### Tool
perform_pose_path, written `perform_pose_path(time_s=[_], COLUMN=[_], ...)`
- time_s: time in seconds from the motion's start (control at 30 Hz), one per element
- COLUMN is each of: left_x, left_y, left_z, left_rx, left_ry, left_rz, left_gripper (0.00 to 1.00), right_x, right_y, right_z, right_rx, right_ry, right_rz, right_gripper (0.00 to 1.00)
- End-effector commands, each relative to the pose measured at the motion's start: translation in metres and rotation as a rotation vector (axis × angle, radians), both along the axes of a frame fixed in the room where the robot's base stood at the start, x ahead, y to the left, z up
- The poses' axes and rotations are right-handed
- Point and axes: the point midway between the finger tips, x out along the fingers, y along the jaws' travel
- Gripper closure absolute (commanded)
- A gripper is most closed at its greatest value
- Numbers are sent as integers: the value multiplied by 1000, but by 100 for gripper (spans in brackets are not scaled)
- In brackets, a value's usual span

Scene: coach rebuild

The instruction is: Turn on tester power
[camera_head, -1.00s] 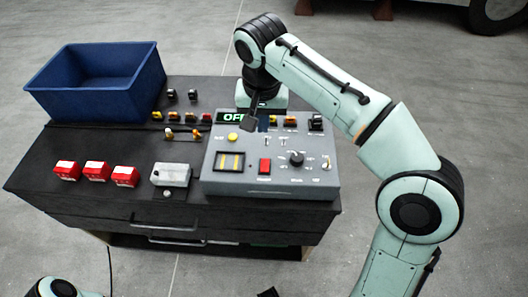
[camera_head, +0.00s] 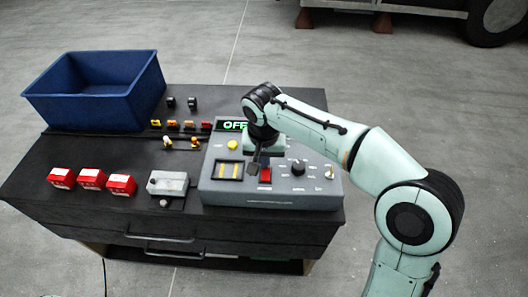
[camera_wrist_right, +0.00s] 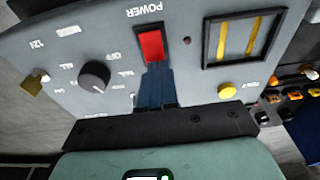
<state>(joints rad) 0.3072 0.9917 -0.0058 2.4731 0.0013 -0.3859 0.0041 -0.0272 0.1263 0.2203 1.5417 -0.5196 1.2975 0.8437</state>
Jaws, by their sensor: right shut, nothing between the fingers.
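The grey tester box (camera_head: 225,192) sits on the right of the dark workbench, and its display (camera_head: 234,126) reads OFF in green. The red power switch (camera_head: 265,175) is on its sloped panel. It also shows in the right wrist view (camera_wrist_right: 151,44), under the label POWER upside down. My right gripper (camera_head: 258,165) is shut and empty, low over the panel. Its dark fingertips (camera_wrist_right: 157,68) are at the edge of the red switch and overlap it in the picture; I cannot tell whether they touch. My left gripper is out of view.
A black knob (camera_wrist_right: 94,76), a brass key (camera_wrist_right: 34,82), a yellow button (camera_wrist_right: 227,91) and a striped meter window (camera_wrist_right: 243,36) surround the switch. Red blocks (camera_head: 91,179), a small grey box (camera_head: 167,184) and a blue bin (camera_head: 95,105) stand to the left.

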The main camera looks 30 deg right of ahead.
Motion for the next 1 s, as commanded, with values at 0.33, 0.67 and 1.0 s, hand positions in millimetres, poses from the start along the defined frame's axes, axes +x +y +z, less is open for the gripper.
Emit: perform_pose_path(time_s=[0.33, 0.67, 1.0], left_x=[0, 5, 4], left_y=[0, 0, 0], left_z=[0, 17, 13], left_rx=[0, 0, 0], left_ry=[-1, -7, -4], left_rz=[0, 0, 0], left_gripper=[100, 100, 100], right_x=[1, 3, -1], right_y=[0, -2, 0], right_z=[-4, -9, -11], right_rx=[0, 33, 32], right_ry=[-1, 55, 59], right_rz=[0, 1, 2], right_gripper=[100, 100, 100])
